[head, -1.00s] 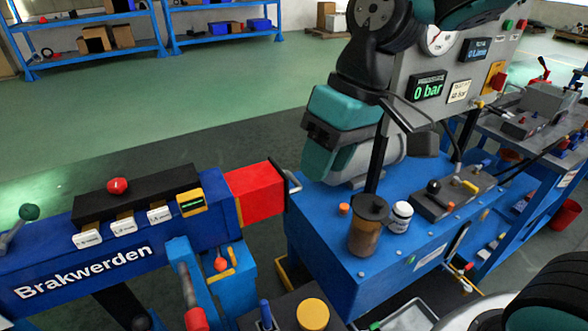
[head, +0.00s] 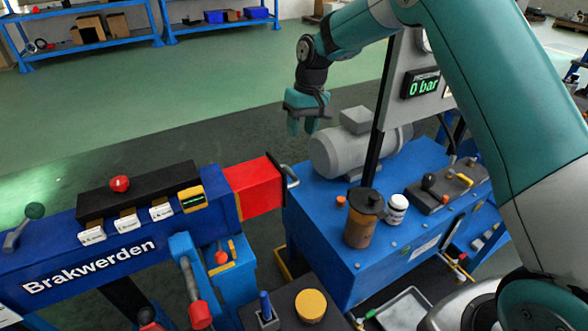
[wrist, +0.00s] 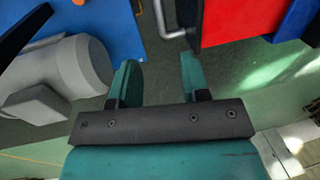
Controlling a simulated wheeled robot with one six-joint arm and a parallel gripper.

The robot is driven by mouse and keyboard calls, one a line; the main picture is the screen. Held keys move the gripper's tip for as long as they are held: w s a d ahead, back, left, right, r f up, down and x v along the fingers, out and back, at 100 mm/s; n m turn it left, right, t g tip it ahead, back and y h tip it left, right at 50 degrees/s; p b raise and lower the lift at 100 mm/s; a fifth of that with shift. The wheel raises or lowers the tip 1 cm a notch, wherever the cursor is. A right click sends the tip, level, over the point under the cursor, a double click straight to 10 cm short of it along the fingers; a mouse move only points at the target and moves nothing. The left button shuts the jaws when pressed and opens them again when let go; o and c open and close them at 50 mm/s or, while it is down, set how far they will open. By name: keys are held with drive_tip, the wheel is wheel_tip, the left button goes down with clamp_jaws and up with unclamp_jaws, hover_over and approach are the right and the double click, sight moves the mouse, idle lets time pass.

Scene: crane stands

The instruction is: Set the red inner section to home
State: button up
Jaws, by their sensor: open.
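The red inner section (head: 256,187) sticks out of the right end of the blue boom (head: 90,240) marked "Brakwerden". A grey bar handle (head: 290,177) is on its end face. In the wrist view the red section (wrist: 240,20) is at the upper right, and its handle (wrist: 168,22) is just left of it. My gripper (head: 303,126) is open and empty, pointing down, above and behind the handle in the head view. In the wrist view the open fingers (wrist: 157,75) lie below the handle with floor between them. The handle is apart from the fingers.
A grey motor (head: 345,150) stands on the blue pump bench (head: 330,250), close to my gripper. A brown jar (head: 363,220) and a white tub (head: 397,208) stand on the bench. Levers (head: 195,290) rise before the boom. Open green floor lies behind.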

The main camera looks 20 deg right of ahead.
sight(292, 174)
drive_tip(key=f, duration=0.4)
drive_tip(key=a+f+p, duration=0.1)
drive_tip(key=f, duration=0.3)
drive_tip(key=a+f, duration=0.1)
drive_tip(key=f, duration=0.3)
drive_tip(key=shift+s+a+f+p, duration=0.15)
drive_tip(key=shift+s+f+p, duration=0.1)
drive_tip(key=shift+f+p, duration=0.15)
clamp_jaws()
drive_tip(key=shift+a, duration=0.1)
